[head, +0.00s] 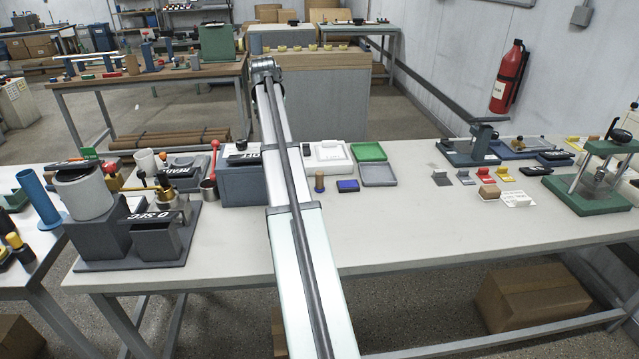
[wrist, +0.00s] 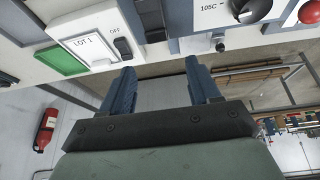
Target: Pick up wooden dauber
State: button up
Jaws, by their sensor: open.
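A small upright piece with a wooden-brown body and dark lower part (head: 319,183) stands on the white table, left of a blue pad (head: 348,186). It may be the wooden dauber, but it is too small to be sure. My arm passes just left of it in the head view. My gripper (wrist: 158,78) shows in the wrist view with its two blue fingers apart and nothing between them. The dauber cannot be made out in the wrist view. The fingers themselves cannot be made out in the head view.
The blue-grey box with a dial (wrist: 240,12) and the white LOT 1 device (wrist: 83,42) show near the fingers in the wrist view. Green (head: 369,151) and grey (head: 378,174) trays lie right of the small piece. The table's front middle is clear.

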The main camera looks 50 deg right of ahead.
jog(key=s+d+f+m+g+y, duration=0.1)
jog(key=s+d+f+m, duration=0.2)
jog(key=s, duration=0.4)
jog(key=m+g+y, duration=0.2)
jog(key=m+y, duration=0.1)
jog(key=m, duration=0.1)
send_over(320, 172)
notch_tip(320, 172, down, 3)
jog(key=f, duration=0.8)
jog(key=shift+w+a+f, duration=0.1)
jog(key=shift+a, duration=0.15)
jog(key=shift+d+f, duration=0.1)
jog(key=shift+f, duration=2.45)
jog(key=c, duration=1.1)
jog(key=shift+r, duration=0.1)
